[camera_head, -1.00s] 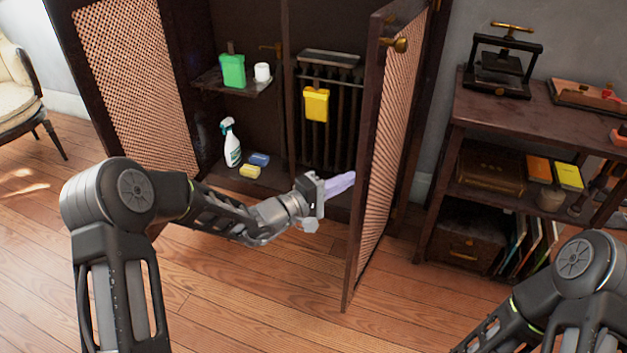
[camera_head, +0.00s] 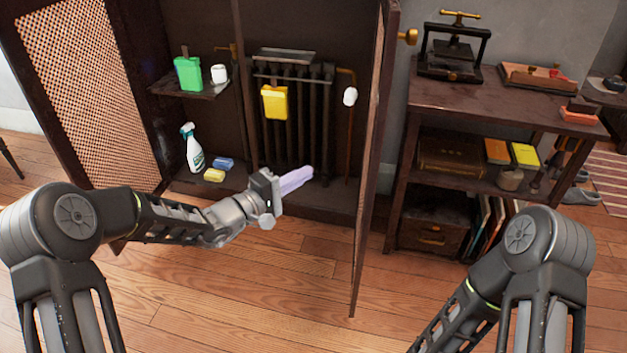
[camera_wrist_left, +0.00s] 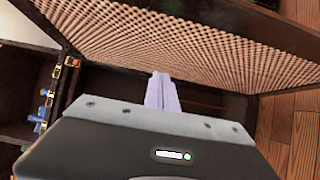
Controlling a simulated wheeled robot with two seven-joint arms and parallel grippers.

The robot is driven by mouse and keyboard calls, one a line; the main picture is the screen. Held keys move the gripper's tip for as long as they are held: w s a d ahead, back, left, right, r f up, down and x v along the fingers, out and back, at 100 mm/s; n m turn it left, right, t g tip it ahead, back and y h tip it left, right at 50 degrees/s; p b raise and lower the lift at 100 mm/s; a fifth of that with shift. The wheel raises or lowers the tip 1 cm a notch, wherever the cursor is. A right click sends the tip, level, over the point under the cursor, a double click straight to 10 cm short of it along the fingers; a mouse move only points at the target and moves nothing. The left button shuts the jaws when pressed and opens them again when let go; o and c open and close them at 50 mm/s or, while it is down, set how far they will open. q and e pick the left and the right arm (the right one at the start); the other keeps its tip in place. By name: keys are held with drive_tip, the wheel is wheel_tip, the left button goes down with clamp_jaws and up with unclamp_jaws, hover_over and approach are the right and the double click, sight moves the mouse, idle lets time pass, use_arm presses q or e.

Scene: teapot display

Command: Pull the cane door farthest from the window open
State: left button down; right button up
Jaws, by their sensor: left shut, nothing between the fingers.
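The right cane door (camera_head: 374,150) of the dark cabinet stands open and shows nearly edge-on in the head view. Its brass knob (camera_head: 409,37) sticks out on the right side. In the left wrist view, a cane panel (camera_wrist_left: 190,45) spans the top, beyond the fingers. My left gripper (camera_head: 308,174) is shut and empty, its pale lavender fingers pointing right, left of the door on its inner side. The fingers (camera_wrist_left: 161,80) also show in the wrist view; I cannot tell whether they touch the panel. My right gripper is out of view.
The left cane door (camera_head: 85,90) stands open. The cabinet holds a green container (camera_head: 188,74), a yellow container (camera_head: 275,103), a spray bottle (camera_head: 192,150) and sponges. A dark shelf unit (camera_head: 480,105) stands to the right. Wooden floor (camera_head: 240,285) lies clear in front.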

use_arm(q)
drive_tip(key=s+a, duration=0.3)
drive_tip(key=s, duration=0.6)
drive_tip(key=shift+s+a+p, duration=0.2)
drive_tip(key=shift+p, duration=0.2)
drive_tip(key=shift+f, duration=0.1)
drive_tip(key=s+a+f+m+g+y, duration=0.15)
drive_tip(key=s+f+g+y, duration=0.4)
drive_tip(key=s+f, duration=0.75)
drive_tip(key=s+a+f+m+g+y, duration=0.15)
drive_tip(key=s+f+g+y, duration=0.55)
drive_tip(key=f, duration=1.1)
drive_tip(key=s+d+f+m+h, duration=0.3)
drive_tip(key=s+d+m+h, duration=0.15)
drive_tip(key=s, duration=0.55)
wheel_tip(320, 180, up, 21)
drive_tip(key=p, duration=2.1)
drive_tip(key=shift+w+d+y, duration=0.25)
drive_tip(key=shift+w+y, duration=0.05)
